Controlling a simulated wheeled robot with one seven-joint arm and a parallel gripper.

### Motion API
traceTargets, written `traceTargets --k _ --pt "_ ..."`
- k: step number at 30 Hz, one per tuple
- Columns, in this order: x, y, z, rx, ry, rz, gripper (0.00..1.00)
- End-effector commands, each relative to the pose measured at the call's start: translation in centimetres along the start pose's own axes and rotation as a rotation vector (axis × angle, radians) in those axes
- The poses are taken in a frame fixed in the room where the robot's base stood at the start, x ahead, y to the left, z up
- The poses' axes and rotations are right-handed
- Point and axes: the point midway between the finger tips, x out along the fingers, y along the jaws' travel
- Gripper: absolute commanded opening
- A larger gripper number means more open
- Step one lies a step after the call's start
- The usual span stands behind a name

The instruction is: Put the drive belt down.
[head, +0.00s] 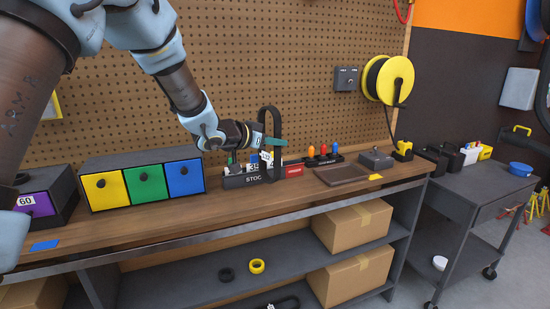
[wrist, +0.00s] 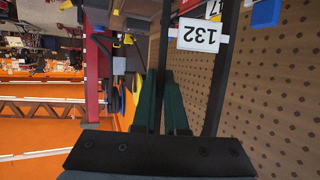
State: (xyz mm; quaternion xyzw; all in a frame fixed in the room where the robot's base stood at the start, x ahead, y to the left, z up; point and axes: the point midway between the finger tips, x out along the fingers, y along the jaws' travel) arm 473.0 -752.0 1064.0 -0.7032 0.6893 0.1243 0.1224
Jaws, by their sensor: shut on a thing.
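The drive belt (head: 278,124) is a black upright loop with a white tag (wrist: 198,35) reading 132. My gripper (head: 270,140) is shut on the drive belt and holds it above the back of the workbench (head: 225,207). Its teal fingers (wrist: 160,78) show in the wrist view, close together, with the belt's dark strap (wrist: 222,75) beside them. The dark holder marked STOC (head: 250,181) stands under the belt with tagged items in it. The belt's lower end overlaps these, so I cannot tell whether it touches them.
Yellow, green and blue drawers (head: 145,185) stand left of the holder. Coloured-top pegs (head: 323,150), a brown mat (head: 330,178) and a grey box (head: 376,158) are right. A pegboard (head: 230,60) rises behind. The front of the bench is mostly clear.

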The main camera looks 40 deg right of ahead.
Motion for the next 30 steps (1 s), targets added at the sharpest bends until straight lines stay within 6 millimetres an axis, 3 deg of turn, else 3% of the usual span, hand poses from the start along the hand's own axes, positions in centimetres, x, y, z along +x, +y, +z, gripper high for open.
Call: traceTargets --k 10,21,22,30 --pt "1.3 0.0 3.5 -0.001 0.0 0.0 0.0" --pt "1.5 0.0 4.0 0.001 0.002 -0.001 0.0" --pt "1.4 0.0 3.9 0.001 0.001 -0.001 0.13" --pt "1.4 0.0 3.9 0.001 0.001 -0.001 0.4"
